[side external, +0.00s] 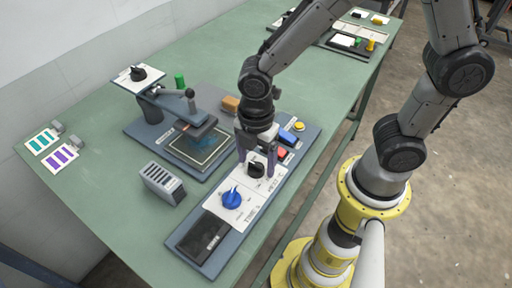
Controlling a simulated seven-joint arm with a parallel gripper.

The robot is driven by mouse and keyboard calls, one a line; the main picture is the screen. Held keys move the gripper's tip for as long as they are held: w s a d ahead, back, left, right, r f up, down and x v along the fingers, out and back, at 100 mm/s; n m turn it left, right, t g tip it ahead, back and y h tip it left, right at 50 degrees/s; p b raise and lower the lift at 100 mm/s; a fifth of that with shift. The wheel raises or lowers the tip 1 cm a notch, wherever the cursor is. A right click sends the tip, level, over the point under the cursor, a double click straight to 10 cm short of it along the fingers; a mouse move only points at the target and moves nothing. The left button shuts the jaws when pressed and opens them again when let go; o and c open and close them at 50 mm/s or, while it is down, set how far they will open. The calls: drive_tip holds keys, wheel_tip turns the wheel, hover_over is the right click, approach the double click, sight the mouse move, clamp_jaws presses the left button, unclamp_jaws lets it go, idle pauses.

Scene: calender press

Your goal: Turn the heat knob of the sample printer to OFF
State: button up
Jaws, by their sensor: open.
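A long grey control panel (192,244) lies on the green table. On its white plates are a black knob (256,169) and, nearer the camera, a blue knob (231,199). The print by the blue knob looks like TIME; the print by the black knob is too small to read surely. My gripper (256,157) points down at the black knob, open, with a finger at either side. Whether the fingers touch the knob cannot be told. A second black knob (138,73) sits on a white plate on a small press (182,110) at the back left.
Red and blue buttons (281,154) and a yellow button (299,126) lie just beyond my gripper on the panel. The table's front left is clear.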

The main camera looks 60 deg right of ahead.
sight(256, 165)
wheel_tip(256, 165, up, 14)
drive_tip(key=shift+f, duration=0.15)
idle(0.4)
drive_tip(key=s+d+r+m+t, duration=0.3)
drive_tip(key=s+d+m+t, duration=0.2)
drive_tip(key=m, duration=1.3)
drive_tip(key=s+d, duration=0.3)
drive_tip(key=d, duration=0.4)
drive_tip(key=shift+s+d+r+t, duration=0.15)
drive_tip(key=shift+s+d+t, duration=0.1)
drive_tip(key=shift+s+t, duration=0.05)
